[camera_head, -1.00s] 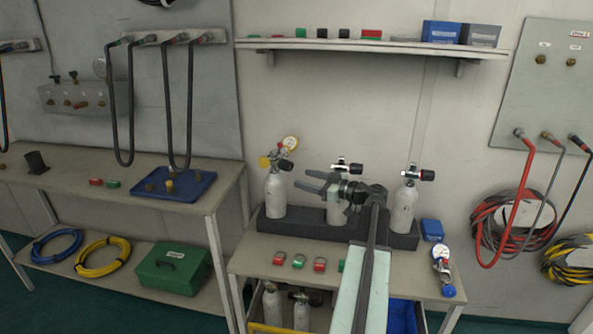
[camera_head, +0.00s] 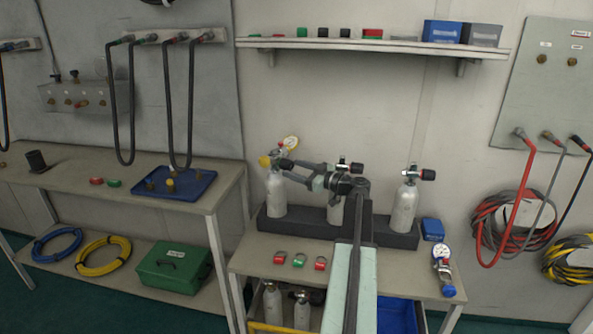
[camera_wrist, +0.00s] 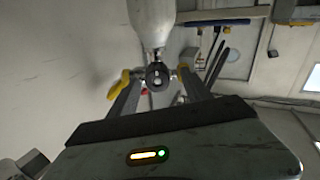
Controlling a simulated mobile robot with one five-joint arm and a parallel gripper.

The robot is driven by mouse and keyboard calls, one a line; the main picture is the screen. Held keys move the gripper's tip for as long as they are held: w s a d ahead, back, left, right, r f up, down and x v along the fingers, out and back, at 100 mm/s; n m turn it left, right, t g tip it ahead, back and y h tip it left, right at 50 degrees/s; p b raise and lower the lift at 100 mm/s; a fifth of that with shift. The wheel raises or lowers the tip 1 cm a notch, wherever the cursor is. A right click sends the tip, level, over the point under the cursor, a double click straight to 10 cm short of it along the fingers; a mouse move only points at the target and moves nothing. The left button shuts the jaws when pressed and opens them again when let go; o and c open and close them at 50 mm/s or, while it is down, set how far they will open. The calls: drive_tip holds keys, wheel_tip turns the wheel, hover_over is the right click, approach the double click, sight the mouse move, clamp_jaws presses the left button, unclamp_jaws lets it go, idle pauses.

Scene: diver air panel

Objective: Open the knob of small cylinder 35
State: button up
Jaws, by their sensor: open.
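In the wrist view, a cylinder (camera_wrist: 152,20) hangs in from the top of the picture. Its round dark knob (camera_wrist: 157,75) lies between the open fingers of my gripper (camera_wrist: 158,86). I cannot tell whether they touch it.
My arm crosses in front of the middle cylinder. Small red and green items (camera_head: 299,260) lie on the bench front. A blue box (camera_head: 432,229) and a gauge (camera_head: 441,255) sit at its right. A shelf (camera_head: 370,44) runs above, with free wall below it.

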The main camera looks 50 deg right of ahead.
clamp_jaws()
